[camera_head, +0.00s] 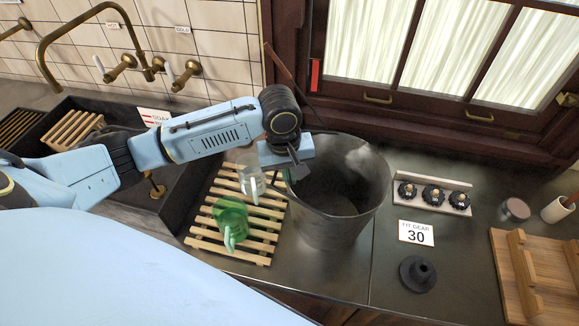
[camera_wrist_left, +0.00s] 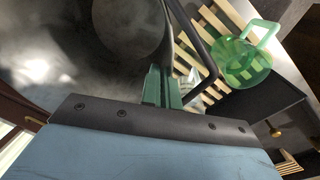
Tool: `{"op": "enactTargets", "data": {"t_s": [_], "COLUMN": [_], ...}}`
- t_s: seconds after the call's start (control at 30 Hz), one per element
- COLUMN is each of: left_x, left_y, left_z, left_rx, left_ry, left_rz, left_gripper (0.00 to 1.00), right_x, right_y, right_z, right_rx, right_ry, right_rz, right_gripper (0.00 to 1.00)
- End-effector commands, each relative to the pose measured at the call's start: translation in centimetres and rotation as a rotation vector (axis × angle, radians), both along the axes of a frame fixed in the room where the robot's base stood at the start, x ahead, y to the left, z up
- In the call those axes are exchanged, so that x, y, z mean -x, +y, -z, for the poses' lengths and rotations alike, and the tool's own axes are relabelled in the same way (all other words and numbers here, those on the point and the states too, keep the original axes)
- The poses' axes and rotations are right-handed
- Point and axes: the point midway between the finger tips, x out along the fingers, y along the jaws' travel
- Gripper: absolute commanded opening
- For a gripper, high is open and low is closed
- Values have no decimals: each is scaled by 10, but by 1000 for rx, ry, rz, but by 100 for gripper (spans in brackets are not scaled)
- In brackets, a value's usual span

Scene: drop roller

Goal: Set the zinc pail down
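The zinc pail (camera_head: 345,205) is a large dark grey bucket at the middle of the counter, right of the slatted rack. It looks close to upright; I cannot tell whether its base touches the counter. My left gripper (camera_head: 296,170) is at the pail's left rim. In the left wrist view its green fingers (camera_wrist_left: 162,88) are close together with the pail's wall (camera_wrist_left: 85,45) running between them, so it is shut on the rim. A dark bar, probably the pail's handle (camera_wrist_left: 197,45), passes beside the fingers. My right gripper is out of view.
A slatted rack (camera_head: 205,232) holds a green mug (camera_head: 231,220) and a clear glass (camera_head: 250,180), close left of the pail. Right of it are a gear tray (camera_head: 432,207), a "FIT GEAR 30" card (camera_head: 416,233), a black part (camera_head: 417,274) and a wooden stand (camera_head: 545,270).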

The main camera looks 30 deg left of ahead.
Motion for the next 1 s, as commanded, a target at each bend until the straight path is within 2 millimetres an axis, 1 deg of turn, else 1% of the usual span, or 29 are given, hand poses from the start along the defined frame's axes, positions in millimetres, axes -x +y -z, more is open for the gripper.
{"op": "enactTargets", "data": {"t_s": [0.13,0.2,0.3,0.57,0.67,0.77,0.87,1.0], "left_x": [-2,0,0,1,1,1,1,3], "left_y": [-1,0,0,1,1,2,3,5], "left_z": [-3,0,0,0,-3,-14,-33,-65], "left_rx": [5,0,0,-2,-2,-1,-2,0], "left_ry": [-7,1,1,3,2,1,-2,-4], "left_rz": [1,1,1,0,0,0,0,2], "left_gripper": [0,12,24,24,24,24,24,24], "right_x": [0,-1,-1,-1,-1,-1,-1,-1], "right_y": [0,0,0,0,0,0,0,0], "right_z": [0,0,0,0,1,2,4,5], "right_rx": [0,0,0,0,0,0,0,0], "right_ry": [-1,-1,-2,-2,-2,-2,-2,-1], "right_rz": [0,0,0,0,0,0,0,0], "right_gripper": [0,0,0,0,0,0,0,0]}}
